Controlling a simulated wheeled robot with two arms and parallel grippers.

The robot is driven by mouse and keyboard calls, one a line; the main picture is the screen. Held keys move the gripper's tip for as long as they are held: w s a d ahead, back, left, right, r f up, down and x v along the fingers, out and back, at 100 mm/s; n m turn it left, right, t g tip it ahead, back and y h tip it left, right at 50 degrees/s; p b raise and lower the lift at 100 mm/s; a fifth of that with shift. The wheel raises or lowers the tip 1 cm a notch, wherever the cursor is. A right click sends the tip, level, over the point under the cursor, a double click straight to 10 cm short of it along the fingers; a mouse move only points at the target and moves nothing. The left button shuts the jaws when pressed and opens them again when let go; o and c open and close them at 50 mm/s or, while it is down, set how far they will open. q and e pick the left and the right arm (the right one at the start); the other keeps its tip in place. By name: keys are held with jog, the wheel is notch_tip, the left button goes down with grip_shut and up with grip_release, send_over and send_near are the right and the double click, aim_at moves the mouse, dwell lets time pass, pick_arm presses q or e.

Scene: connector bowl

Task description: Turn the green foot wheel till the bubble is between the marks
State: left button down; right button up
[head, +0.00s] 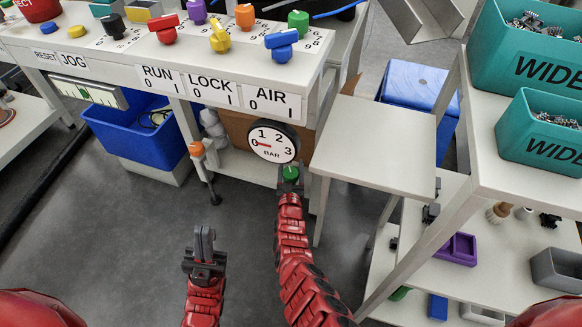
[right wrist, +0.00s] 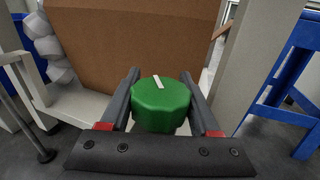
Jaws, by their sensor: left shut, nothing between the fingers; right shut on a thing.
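The green foot wheel (head: 291,173) is low at the bench's right front leg, just below the dial gauge. In the right wrist view the green wheel (right wrist: 161,105) sits between both fingers, its white mark tilted a little left of upright. My right gripper (head: 290,181) is shut on it. My left gripper (head: 204,238) is shut and empty, pointing up over bare floor, apart from everything. A level with a green vial (head: 88,92) is on the bench front at the left. Its bubble and marks are too small to place surely.
An orange foot wheel (head: 196,148) stands on another bench leg. The gauge (head: 274,142) reads near the low end. Several coloured knobs and a blue bin (head: 130,135) are at the bench. A small table (head: 375,145) and a rack stand right. The floor in front is clear.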

jog(key=shift+c, duration=0.4)
jog(key=shift+d+m+h, duration=0.2)
jog(key=shift+m+h, duration=0.6)
jog(key=shift+h, duration=0.5)
jog(key=o, duration=1.4)
jog(key=shift+c, duration=0.2)
jog(key=shift+s, duration=0.1)
